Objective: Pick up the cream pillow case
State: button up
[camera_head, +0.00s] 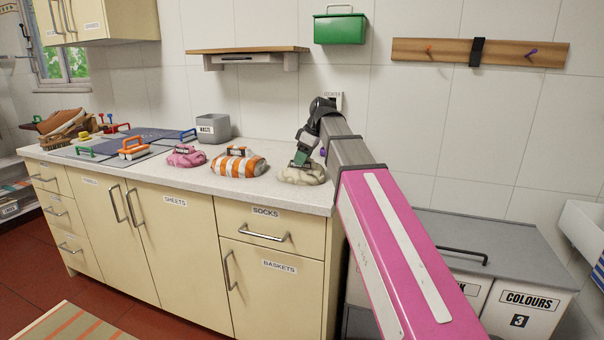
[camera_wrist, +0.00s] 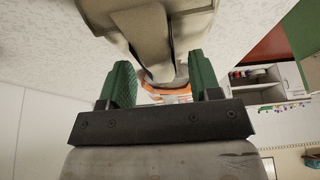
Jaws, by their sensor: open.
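The cream pillow case (camera_head: 301,174) is a soft bundle on the white countertop, near its right end. It also shows in the wrist view (camera_wrist: 150,22) at the top of the picture, directly ahead of the fingers. My gripper (camera_head: 300,163) is at the bundle from above in the head view. In the wrist view its two green fingers (camera_wrist: 160,85) are apart, with a fold of the cream cloth reaching between them. I cannot tell whether the fingers touch the cloth. The bundle's underside is hidden.
An orange-and-white striped bundle (camera_head: 238,162) lies just left of the cream one, and a pink bundle (camera_head: 186,156) lies further left. A grey waste bin (camera_head: 213,128) stands behind them. A wooden shelf (camera_head: 248,50) juts from the wall above. The counter front (camera_head: 290,199) is bare.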

jog(key=shift+a+f, duration=0.2)
jog(key=shift+f, duration=0.4)
jog(key=c, duration=1)
jog(key=shift+c, duration=0.3)
jog(key=shift+r, duration=0.2)
